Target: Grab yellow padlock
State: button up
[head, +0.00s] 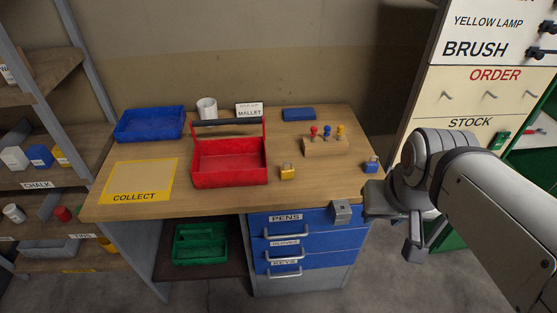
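The yellow padlock (288,173) stands on the wooden desk (225,205), right of the red tote and in front of the wooden peg block. Its shackle points up. My gripper (378,230) is off the desk's front right corner, to the right of and nearer than the padlock. Its fingers look spread, with nothing seen between them. A small grey block (340,211) shows at the desk corner; I cannot tell whether it is my other fingertip or a separate thing.
A blue padlock (371,164) stands at the desk's right edge, near my arm. The red tote (229,178) and peg block (325,147) flank the yellow padlock. Blue drawers (305,240) are below. The desktop in front of the yellow padlock is clear.

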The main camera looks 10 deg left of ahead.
aim_at(288, 173)
jog(key=z, duration=0.2)
jog(key=i, duration=0.85)
jog(key=u, duration=0.1)
